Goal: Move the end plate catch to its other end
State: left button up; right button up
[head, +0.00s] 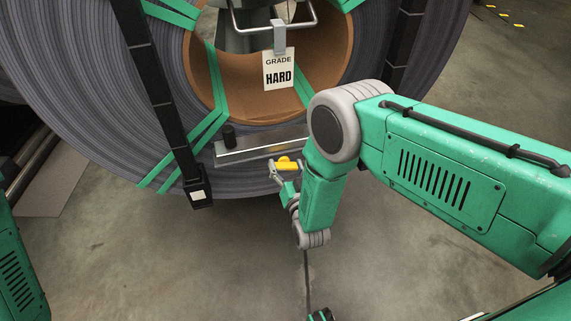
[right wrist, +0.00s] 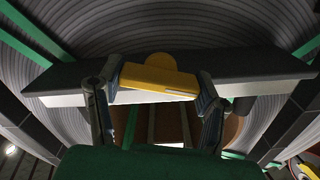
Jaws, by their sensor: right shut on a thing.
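The yellow catch (head: 286,162) is at the front lower edge of the steel end plate (head: 245,152), right of the plate's middle. My right gripper (head: 284,171) is at the catch, below the plate. In the right wrist view the catch (right wrist: 158,77) lies between the two fingers of my right gripper (right wrist: 155,88), which are shut on it. The plate (right wrist: 255,68) spans behind and above the catch there. A black knob (head: 229,136) stands at the plate's left end. My left gripper is out of view.
A large grey steel coil (head: 90,90) with green straps (head: 215,80) and black bands (head: 160,90) stands behind the plate. A tag reading "GRADE HARD" (head: 279,75) hangs before its core. The concrete floor (head: 130,260) in front is clear.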

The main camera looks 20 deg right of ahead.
jog(key=m, duration=0.4)
jog(key=shift+p, duration=0.4)
jog(key=m, duration=0.3)
jog(key=shift+d+f, duration=0.1)
jog(key=m, duration=0.4)
jog(key=shift+f, duration=0.15)
jog(key=shift+s+m, duration=0.1)
jog(key=shift+m, duration=1.5)
jog(key=shift+f+m, duration=0.1)
jog(key=shift+m, duration=0.2)
jog(key=o, duration=1.2)
jog(key=shift+c, duration=0.2)
jog(key=s, duration=1.2)
